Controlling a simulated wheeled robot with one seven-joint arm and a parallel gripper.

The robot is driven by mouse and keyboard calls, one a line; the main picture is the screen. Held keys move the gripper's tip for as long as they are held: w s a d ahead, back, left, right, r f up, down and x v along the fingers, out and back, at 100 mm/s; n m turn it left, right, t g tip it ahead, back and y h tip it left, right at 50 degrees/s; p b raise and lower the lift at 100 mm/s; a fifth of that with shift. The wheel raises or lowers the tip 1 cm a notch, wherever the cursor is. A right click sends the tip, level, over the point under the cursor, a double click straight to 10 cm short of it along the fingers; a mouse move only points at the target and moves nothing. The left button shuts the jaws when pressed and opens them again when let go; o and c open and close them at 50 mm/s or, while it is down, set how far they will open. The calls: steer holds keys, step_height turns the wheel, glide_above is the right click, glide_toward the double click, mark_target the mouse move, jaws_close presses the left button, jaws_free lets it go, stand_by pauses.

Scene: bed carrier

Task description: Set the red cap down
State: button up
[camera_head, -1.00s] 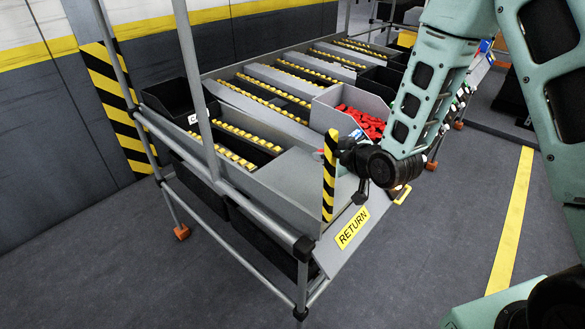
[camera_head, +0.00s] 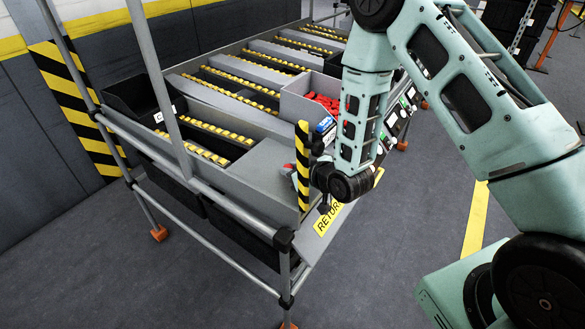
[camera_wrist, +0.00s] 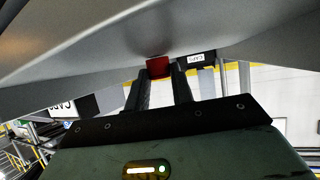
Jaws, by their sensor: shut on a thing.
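The red cap (camera_wrist: 158,67) is between the two dark fingertips of my gripper (camera_wrist: 161,76) in the wrist view, and the fingers are shut on it. A grey panel fills the top of that view, close to the cap; I cannot tell whether they touch. In the head view a small bit of red (camera_head: 289,167) shows just left of the striped post, over the grey flat shelf (camera_head: 257,158) at the rack's front corner. The post and my wrist hide most of the gripper there.
The yellow-and-black post (camera_head: 303,178) stands right beside my wrist. A grey bin (camera_head: 296,107) with several red parts lies behind. The yellow RETURN sign (camera_head: 328,219) is on the sloped front panel. Roller lanes and a black bin (camera_head: 140,98) are at the left.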

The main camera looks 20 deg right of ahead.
steer(key=shift+f, duration=0.2)
steer(key=o, duration=0.9)
steer(key=shift+o, duration=0.2)
steer(key=shift+r, duration=0.1)
